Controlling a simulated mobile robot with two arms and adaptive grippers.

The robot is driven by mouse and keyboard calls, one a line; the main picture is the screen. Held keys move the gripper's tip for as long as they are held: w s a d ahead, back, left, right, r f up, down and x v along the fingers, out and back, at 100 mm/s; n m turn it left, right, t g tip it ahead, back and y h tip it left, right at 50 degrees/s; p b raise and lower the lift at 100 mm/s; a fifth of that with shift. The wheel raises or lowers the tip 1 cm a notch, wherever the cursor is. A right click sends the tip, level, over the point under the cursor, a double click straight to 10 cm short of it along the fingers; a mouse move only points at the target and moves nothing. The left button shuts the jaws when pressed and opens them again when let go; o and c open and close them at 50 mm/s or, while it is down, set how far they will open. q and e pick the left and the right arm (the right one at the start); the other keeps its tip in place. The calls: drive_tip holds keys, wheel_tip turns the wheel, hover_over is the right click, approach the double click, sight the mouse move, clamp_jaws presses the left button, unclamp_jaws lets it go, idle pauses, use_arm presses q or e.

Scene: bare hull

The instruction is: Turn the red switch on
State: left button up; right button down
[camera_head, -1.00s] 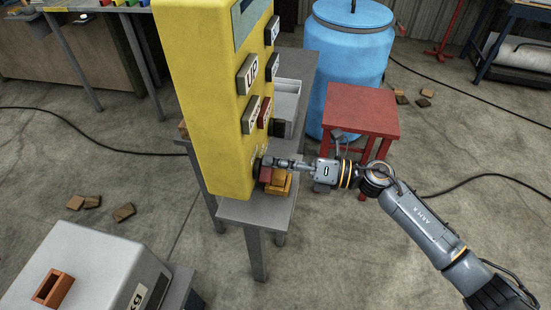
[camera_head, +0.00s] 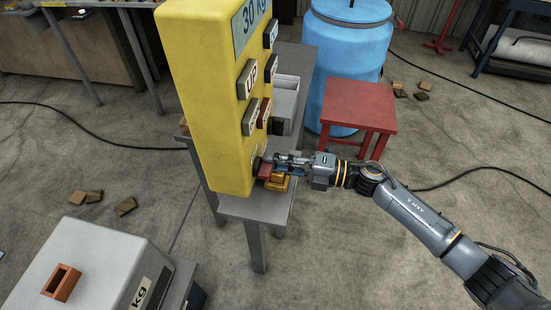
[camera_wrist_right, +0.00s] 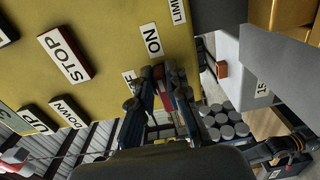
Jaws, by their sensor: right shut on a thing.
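The tall yellow control box (camera_head: 205,100) stands on a grey metal table. The red switch (camera_head: 265,171) sits low on its right-hand face. My right gripper (camera_head: 270,164) is shut on the red switch, reaching in from the right. In the right wrist view the gripper (camera_wrist_right: 160,82) is at the yellow face (camera_wrist_right: 95,45), between the ON label (camera_wrist_right: 152,40) and a partly hidden label ending in F. The fingers hide much of the switch, so its exact setting is hard to tell. My left gripper is not in view.
UP (camera_head: 247,80) and other buttons are above the switch. An orange-yellow block (camera_head: 278,183) lies on the grey table (camera_head: 245,208) just below the gripper. A red stool (camera_head: 358,103) and blue barrel (camera_head: 347,60) stand behind my arm. Open floor lies at right.

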idle(0.3)
drive_tip(key=c, duration=1.3)
unclamp_jaws()
drive_tip(key=shift+d, duration=0.15)
drive_tip(key=v, duration=1.1)
drive_tip(key=shift+s+d, duration=0.15)
drive_tip(key=shift+d, duration=0.25)
drive_tip(key=shift+f, duration=0.1)
